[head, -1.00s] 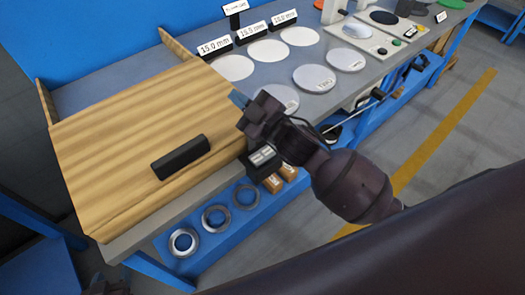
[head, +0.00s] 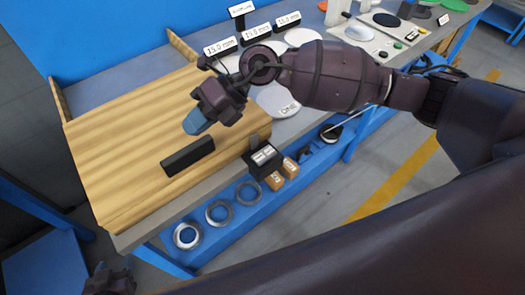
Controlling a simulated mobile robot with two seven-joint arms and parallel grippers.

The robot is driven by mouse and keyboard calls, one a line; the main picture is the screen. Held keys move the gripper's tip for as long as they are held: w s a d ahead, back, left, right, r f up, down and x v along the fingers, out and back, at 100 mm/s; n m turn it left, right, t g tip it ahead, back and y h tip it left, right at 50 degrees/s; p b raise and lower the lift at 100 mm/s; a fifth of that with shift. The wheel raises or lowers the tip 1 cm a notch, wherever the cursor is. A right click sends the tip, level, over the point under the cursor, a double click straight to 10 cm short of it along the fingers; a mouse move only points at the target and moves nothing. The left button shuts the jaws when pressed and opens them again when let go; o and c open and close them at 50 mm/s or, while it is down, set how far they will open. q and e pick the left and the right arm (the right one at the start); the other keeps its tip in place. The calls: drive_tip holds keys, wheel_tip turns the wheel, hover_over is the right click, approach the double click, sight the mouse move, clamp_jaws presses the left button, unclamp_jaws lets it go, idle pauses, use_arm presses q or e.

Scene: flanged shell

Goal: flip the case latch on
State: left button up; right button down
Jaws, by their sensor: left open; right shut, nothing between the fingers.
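A large light wooden panel (head: 110,135) lies on the grey bench, with a black bar (head: 188,156) on it near its right front part. A small black box with a pale two-part face (head: 264,156) sits at the bench's front edge, right of the panel. I cannot tell which of these is the case latch. My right gripper (head: 197,122), with blue fingertips, is shut and empty. It shows above the panel, just behind the black bar and apart from it. My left gripper (head: 108,281) is at the bottom left, open, well below the bench top; its fingers are hard to make out.
Several metal rings (head: 219,213) and orange-brown blocks (head: 282,176) are on the blue lower shelf (head: 205,245). A wooden strip (head: 182,45) rises at the panel's back.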

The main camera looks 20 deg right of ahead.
drive_tip(key=w+d+f+h, duration=0.2)
drive_tip(key=d+f+h, duration=0.3)
drive_tip(key=d+h, duration=0.15)
drive_tip(key=m+t+h, duration=0.1)
drive_tip(key=t+h, duration=0.1)
drive_tip(key=h, duration=0.3)
hover_over(262, 159)
wheel_tip(262, 159, down, 2)
drive_tip(key=shift+d+f, duration=0.1)
drive_tip(key=shift+f, duration=0.1)
drive_tip(key=shift+f, duration=0.15)
wheel_tip(262, 159, down, 12)
drive_tip(key=shift+f+p, duration=0.2)
drive_tip(key=shift+p, duration=0.2)
drive_tip(key=shift+f, duration=0.7)
